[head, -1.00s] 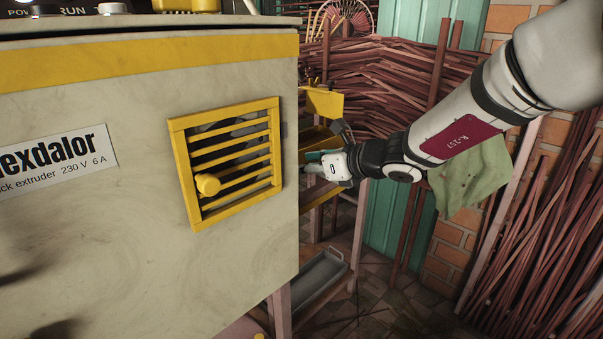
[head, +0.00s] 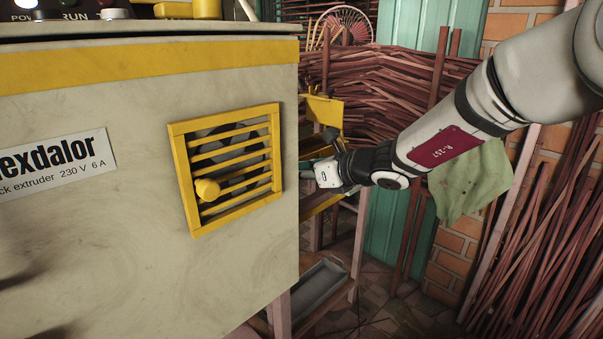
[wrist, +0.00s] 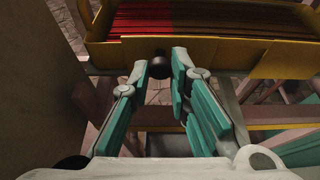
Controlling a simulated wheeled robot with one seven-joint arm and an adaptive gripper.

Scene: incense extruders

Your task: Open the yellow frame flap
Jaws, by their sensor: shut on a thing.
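A yellow slatted frame (head: 226,166) with a round yellow knob (head: 207,189) sits on the front of the pale extruder, flush and shut as far as I see. My gripper (head: 312,170) is beyond the machine's right edge, away from that frame. In the wrist view, my gripper (wrist: 160,72) has its teal-padded fingers closed around a small dark knob (wrist: 160,67). The knob is at the front of a yellow tray-like part (wrist: 112,52) holding red sticks. In the head view, a yellow plate (head: 324,110) stands above my gripper. The machine's edge partly hides the fingertips.
The extruder's wall (head: 130,250) is close left of my gripper. A grey metal tray (head: 318,286) lies low below it. Bundles of brown sticks (head: 390,95) are behind, and more lean at the right. A green cloth (head: 472,180) hangs by the brick wall.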

